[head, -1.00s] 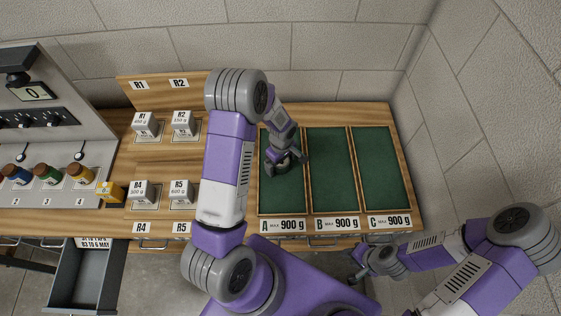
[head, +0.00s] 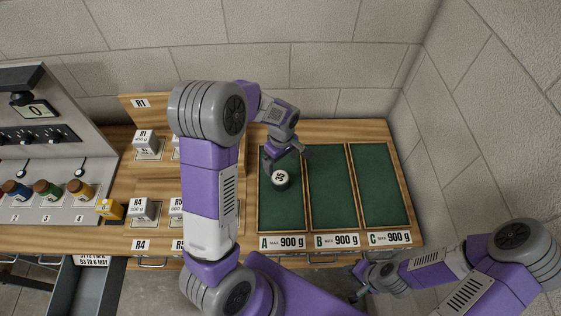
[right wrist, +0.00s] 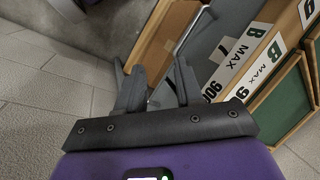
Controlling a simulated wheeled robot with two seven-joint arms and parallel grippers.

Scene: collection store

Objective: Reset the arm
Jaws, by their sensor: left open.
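My left arm reaches from the front across the bench. Its gripper (head: 287,163) is open above the far part of the green compartment A (head: 279,217). A small round dark piece with a white top marked with a number like 35 (head: 281,179) rests in compartment A, just below the fingers in the picture. The fingers look clear of it, though one tip is very near. My right gripper (head: 361,285) is low in front of the bench, at the right. In the right wrist view its two fingers (right wrist: 160,85) stand apart with nothing between them.
Compartments B (head: 332,195) and C (head: 379,185) are empty. White weight blocks such as R4 (head: 142,208) stand at left, partly hidden by my left arm. A scale panel (head: 50,112), several jars and an open drawer (head: 92,288) are further left. Walls close the back and right.

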